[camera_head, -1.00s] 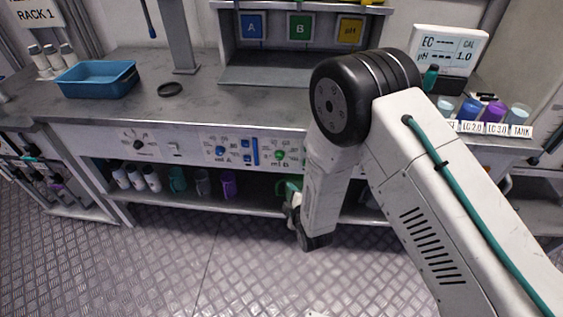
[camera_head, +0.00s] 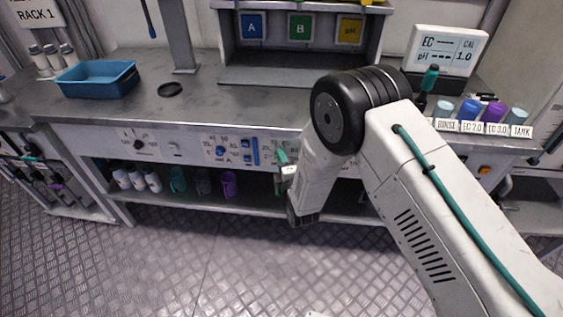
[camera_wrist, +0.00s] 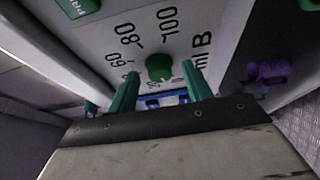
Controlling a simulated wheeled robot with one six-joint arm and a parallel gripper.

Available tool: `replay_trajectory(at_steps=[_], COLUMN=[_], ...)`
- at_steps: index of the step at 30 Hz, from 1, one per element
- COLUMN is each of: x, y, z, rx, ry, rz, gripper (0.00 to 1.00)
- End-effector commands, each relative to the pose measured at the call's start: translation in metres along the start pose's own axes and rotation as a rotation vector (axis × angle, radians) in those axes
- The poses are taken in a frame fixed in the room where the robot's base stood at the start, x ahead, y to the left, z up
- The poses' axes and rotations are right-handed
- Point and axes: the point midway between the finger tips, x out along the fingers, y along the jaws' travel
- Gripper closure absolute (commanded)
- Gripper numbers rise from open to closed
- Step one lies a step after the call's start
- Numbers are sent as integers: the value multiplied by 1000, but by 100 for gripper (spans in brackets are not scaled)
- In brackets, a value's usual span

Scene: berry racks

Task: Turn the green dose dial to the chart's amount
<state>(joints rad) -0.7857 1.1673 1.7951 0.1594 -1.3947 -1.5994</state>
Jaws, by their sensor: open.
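The green dose dial (camera_wrist: 158,67) shows in the wrist view on a pale panel, with marks 60, 80 and 100 and the label "ml B" around it. Its pointer setting cannot be made out. My gripper (camera_wrist: 160,73) is open, with one green finger on each side of the dial as seen from the wrist. I cannot tell whether the fingers touch it. In the head view my gripper (camera_head: 283,166) is at the front panel and hides the green dial. No dose chart can be made out.
A blue dial (camera_head: 220,151) and a blue level strip sit left of my gripper, and a black dial (camera_head: 138,145) farther left. A green button (camera_wrist: 78,6) is near the dial. Bottles and cups stand on the shelf (camera_head: 245,202) below. A blue tray (camera_head: 97,92) rests on the bench.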

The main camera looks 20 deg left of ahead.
Motion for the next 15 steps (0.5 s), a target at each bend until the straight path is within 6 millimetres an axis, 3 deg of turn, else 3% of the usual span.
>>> replay_trajectory(at_steps=[7,11,12,15], x=[1,1,0,0], y=[0,0,0,0], z=[0,0,0,0], rx=[0,0,0,1], ry=[0,0,0,0], rz=[-1,-1,-1,-1], gripper=[53,89,94,94])
